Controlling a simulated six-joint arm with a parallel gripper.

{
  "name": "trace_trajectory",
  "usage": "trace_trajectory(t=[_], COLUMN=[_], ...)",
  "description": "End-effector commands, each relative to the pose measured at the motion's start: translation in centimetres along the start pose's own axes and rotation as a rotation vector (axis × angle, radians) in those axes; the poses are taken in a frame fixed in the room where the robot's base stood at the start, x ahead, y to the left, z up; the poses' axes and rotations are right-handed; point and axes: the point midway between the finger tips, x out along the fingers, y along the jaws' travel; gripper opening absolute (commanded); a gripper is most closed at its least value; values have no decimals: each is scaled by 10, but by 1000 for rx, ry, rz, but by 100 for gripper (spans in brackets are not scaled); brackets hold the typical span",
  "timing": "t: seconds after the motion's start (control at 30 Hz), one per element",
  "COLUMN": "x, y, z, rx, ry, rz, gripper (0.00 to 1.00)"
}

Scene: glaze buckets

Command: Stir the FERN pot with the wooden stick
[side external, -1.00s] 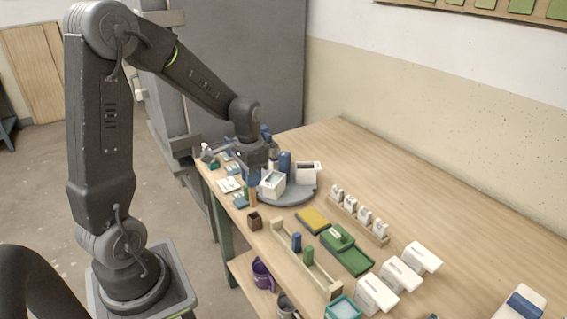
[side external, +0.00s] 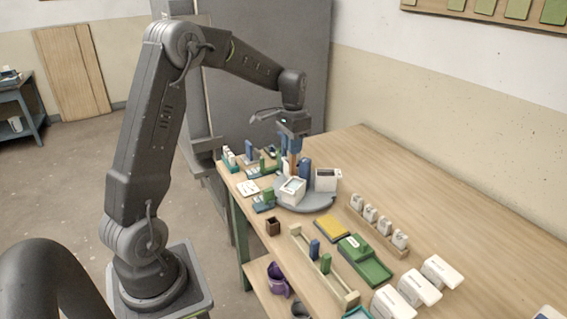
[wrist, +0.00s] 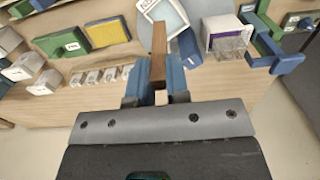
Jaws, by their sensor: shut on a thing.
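My gripper (side external: 293,143) is shut on the wooden stick (wrist: 158,45), which points away from its blue fingers (wrist: 157,80) in the wrist view. In the side view the stick (side external: 293,161) hangs roughly upright above the grey turntable (side external: 312,208), behind a white pot (side external: 291,192). A second white pot (side external: 326,180) stands to its right. In the wrist view the stick's far end lies near a white pot with a pale blue inside (wrist: 170,14). I cannot read which pot is FERN. I cannot tell whether the stick is inside a pot.
A blue upright block (side external: 305,168) stands on the turntable close to the gripper. A dark brown cup (side external: 273,226) stands at the table's left edge.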

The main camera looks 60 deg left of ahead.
Motion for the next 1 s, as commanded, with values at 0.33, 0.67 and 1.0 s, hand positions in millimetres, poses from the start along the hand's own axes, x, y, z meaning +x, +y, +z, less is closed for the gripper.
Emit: trace_trajectory(t=[0.33, 0.67, 1.0], x=[-3, 19, 28], y=[-10, -10, -10], z=[-14, -13, -13], rx=[0, 0, 0], ry=[-2, -2, -1], rz=[1, 1, 0], gripper=[0, 0, 0])
